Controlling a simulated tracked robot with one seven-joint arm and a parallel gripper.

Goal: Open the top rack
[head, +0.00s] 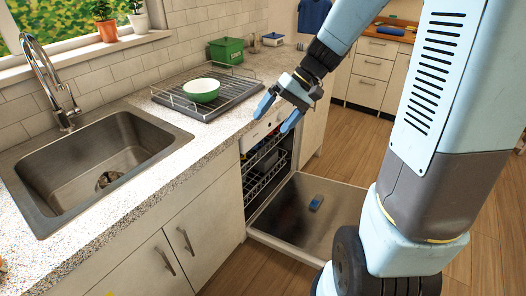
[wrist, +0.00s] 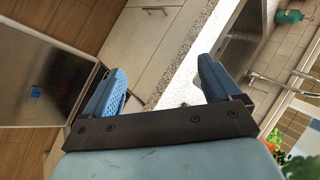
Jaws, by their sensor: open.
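The dishwasher (head: 249,197) stands under the counter with its door (head: 285,218) folded down flat. Its top rack (head: 262,150) shows inside as a dark strip with small coloured items, partly hidden by shadow. A lower wire rack (head: 263,178) sits inside below it. My gripper (head: 276,119) is open and empty, with blue fingers pointing down. It hangs near the counter's front edge, above the dishwasher opening and apart from the rack. In the wrist view, the open fingers (wrist: 161,72) have nothing between them, and the lowered door (wrist: 60,65) shows at left.
A small blue item (head: 316,203) lies on the door. The counter (head: 140,170) holds a drying rack (head: 178,104) with a green bowl (head: 201,90), and a green box (head: 227,51). A sink (head: 90,165) is at left. Wooden floor (head: 345,152) is clear beyond the door.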

